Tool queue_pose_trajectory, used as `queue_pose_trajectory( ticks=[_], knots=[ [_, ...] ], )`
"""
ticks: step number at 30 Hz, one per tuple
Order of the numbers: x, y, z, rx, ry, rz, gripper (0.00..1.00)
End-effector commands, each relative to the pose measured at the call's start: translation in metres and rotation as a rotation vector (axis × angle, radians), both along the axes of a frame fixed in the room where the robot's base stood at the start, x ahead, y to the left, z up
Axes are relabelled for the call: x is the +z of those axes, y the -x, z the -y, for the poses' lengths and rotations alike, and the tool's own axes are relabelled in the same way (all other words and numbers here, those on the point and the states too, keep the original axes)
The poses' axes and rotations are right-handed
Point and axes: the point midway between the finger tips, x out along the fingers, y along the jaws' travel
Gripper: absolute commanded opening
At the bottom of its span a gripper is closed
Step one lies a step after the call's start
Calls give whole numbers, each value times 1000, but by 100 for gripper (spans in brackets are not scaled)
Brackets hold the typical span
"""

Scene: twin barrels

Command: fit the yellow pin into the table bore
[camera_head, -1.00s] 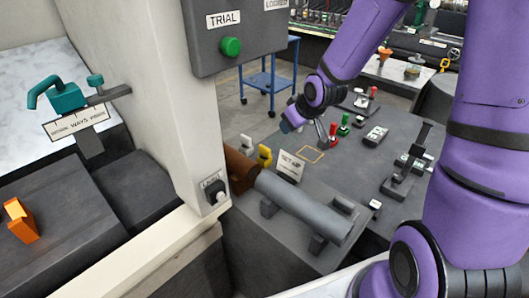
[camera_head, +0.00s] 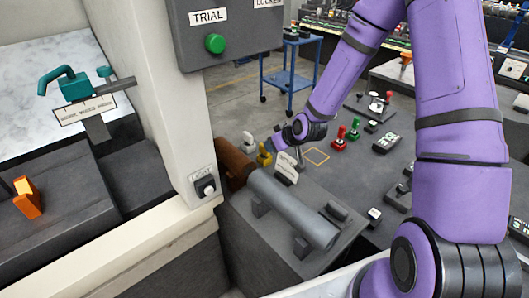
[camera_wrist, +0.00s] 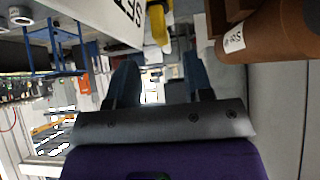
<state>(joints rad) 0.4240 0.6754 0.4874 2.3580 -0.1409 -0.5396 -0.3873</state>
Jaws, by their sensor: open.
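The yellow pin (camera_head: 264,157) stands on the dark table beside the brown barrel, partly hidden by my gripper in the head view. It also shows in the wrist view (camera_wrist: 158,24), at the top, beyond and roughly between my fingertips. My gripper (camera_head: 276,144) is close to the pin on its right side in the head view. In the wrist view my gripper (camera_wrist: 158,75) has its two blue fingers spread, with nothing between them. I cannot make out the table bore in either view.
The brown barrel (camera_head: 234,166) and grey barrel (camera_head: 295,212) lie in front of the pin. A small sign (camera_head: 286,168) stands close to my gripper. A pale pin (camera_head: 248,141) is behind left; red (camera_head: 338,138) and green (camera_head: 354,129) pins stand right. The pillar (camera_head: 155,110) blocks the left.

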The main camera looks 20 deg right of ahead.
Motion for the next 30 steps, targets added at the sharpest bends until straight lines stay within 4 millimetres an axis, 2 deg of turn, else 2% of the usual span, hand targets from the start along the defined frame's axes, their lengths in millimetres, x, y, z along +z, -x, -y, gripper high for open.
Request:
queue_pose_trajectory(
  ticks=[3,11,19,30],
  knots=[
    [-10,-9,-4,0,-1,-1,47],
    [-19,-19,-8,0,0,-1,47],
    [-42,-44,-19,0,-1,-1,47],
    [-48,-50,-21,-1,1,0,47]
  ],
)
